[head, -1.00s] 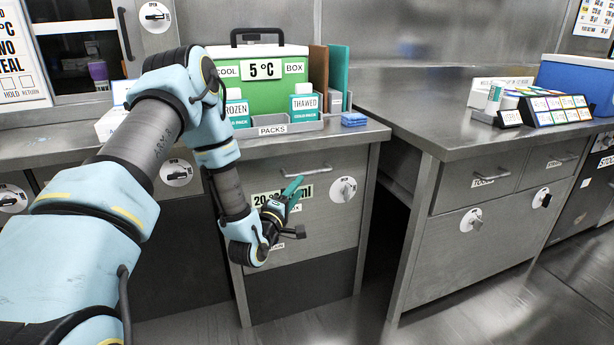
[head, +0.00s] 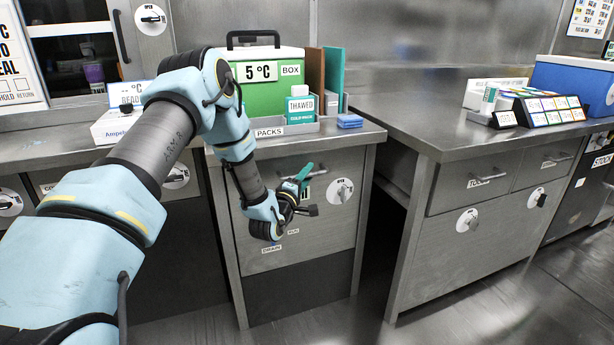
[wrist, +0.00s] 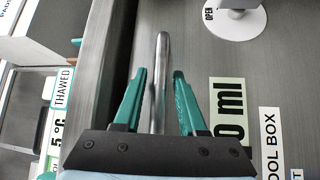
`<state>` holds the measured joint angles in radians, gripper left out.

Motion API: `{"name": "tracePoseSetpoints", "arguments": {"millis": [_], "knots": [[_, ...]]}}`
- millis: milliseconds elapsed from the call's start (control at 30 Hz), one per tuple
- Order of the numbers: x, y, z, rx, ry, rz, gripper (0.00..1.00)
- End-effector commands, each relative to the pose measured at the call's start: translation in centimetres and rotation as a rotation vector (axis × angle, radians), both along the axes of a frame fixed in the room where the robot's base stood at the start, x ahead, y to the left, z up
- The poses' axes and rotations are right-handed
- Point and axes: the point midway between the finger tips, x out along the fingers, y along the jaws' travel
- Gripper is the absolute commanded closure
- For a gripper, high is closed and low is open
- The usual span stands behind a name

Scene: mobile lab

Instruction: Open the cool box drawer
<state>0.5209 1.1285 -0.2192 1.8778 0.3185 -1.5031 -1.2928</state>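The cool box drawer (head: 325,215) is the grey metal front under the left counter, flush with its frame. Its labels, "20 ml" (wrist: 228,110) and "COOL BOX" (wrist: 270,135), show partly in the wrist view. Its bar handle (wrist: 162,50) stands between the two teal fingers of my gripper (wrist: 159,72), with a gap visible on each side. My gripper is open. In the head view my gripper (head: 304,175) is at the upper part of the drawer front and hides much of the handle and label.
The green cool box (head: 272,97) stands on the counter above, with the packs tray (head: 300,127) and a blue pack (head: 349,120) near the edge. The counter edge is close above my gripper. Floor in front of the drawer is clear.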

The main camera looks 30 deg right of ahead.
Motion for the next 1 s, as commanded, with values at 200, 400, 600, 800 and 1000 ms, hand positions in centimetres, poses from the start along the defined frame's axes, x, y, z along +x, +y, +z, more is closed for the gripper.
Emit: {"name": "tracePoseSetpoints", "arguments": {"millis": [200,400,600,800,1000], "knots": [[-0.01,0.01,0.02,0.000,0.000,0.000,0.85],[-0.01,0.01,0.01,0.000,0.000,0.000,1.00],[-0.01,0.02,0.00,0.000,0.000,0.000,1.00],[-0.02,0.02,-0.01,0.000,0.000,0.000,1.00],[-0.01,0.02,-0.02,0.000,0.000,0.000,1.00]]}}
